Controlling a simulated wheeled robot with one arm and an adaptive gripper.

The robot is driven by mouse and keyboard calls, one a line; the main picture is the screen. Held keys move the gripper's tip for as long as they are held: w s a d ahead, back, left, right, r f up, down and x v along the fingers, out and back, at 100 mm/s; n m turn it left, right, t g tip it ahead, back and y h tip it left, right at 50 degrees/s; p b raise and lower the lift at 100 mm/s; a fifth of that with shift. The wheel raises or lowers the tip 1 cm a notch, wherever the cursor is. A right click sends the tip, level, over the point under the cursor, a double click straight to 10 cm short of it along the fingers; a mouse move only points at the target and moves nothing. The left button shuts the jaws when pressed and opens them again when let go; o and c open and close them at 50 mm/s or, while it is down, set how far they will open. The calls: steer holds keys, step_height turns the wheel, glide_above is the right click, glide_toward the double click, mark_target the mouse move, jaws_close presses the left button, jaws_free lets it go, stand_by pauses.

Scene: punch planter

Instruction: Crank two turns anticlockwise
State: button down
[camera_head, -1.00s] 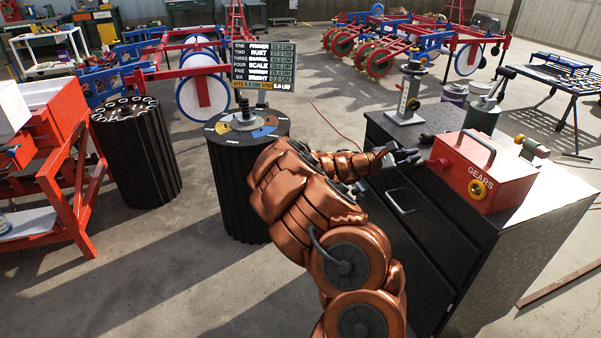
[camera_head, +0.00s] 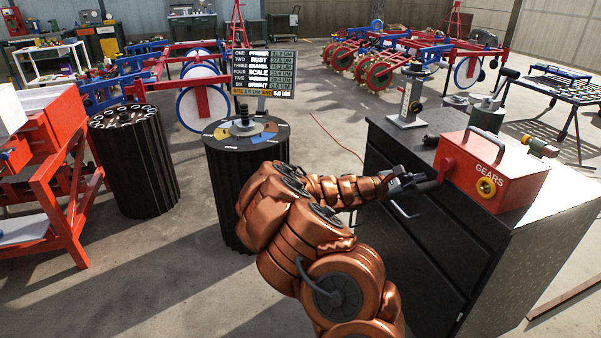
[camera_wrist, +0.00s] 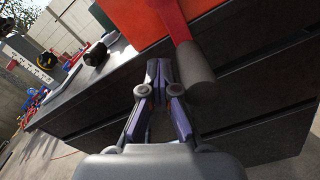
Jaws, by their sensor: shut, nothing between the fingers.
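The red GEARS box (camera_head: 500,178) sits on the dark cabinet, with a carrying handle on top and a yellow ring on its front. Its crank is on the left side: a red crank arm (camera_head: 447,168) with a dark grey cylindrical handle (camera_head: 427,187). In the wrist view the red arm (camera_wrist: 172,18) slants down to the handle (camera_wrist: 196,72). My gripper (camera_head: 408,182) is at the left of the box. In the wrist view my gripper (camera_wrist: 165,72) is shut and empty, its fingers just left of the handle. I cannot tell whether they touch it.
The cabinet (camera_head: 400,148) also bears a grey stand (camera_head: 408,100), a green canister (camera_head: 484,118) and a small dark cylinder (camera_head: 430,140). A black drum (camera_head: 235,195) with a coloured dial and a sign (camera_head: 265,72) stand left of my arm.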

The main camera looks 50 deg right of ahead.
steer(key=w+p+v, duration=0.1)
steer(key=p+v, duration=0.1)
steer(key=v, duration=0.7)
steer(key=shift+d, duration=0.25)
stand_by(0.6)
stand_by(0.4)
steer(key=s+a+r+m+y, duration=0.2)
steer(key=a+r+m, duration=0.1)
steer(key=a, duration=0.3)
steer(key=s+a+r+m+y, duration=0.1)
steer(key=a+r+m+y, duration=0.1)
steer(key=a+m, duration=0.3)
steer(key=s+a+f+n+t+y, duration=0.15)
steer(key=a+y, duration=0.25)
steer(key=a, duration=1)
steer(key=s+a+f+t+y+p, duration=0.1)
steer(key=s+a+f+t+y, duration=0.2)
steer(key=a, duration=1.1)
steer(key=a+f+n+t+y, duration=0.15)
steer(key=a+y, duration=0.35)
steer(key=a, duration=1)
step_height(320, 180, up, 21)
steer(key=s+m+t+p, duration=0.1)
steer(key=p, duration=1.9)
steer(key=shift+d+r, duration=0.15)
steer(key=shift+d, duration=0.15)
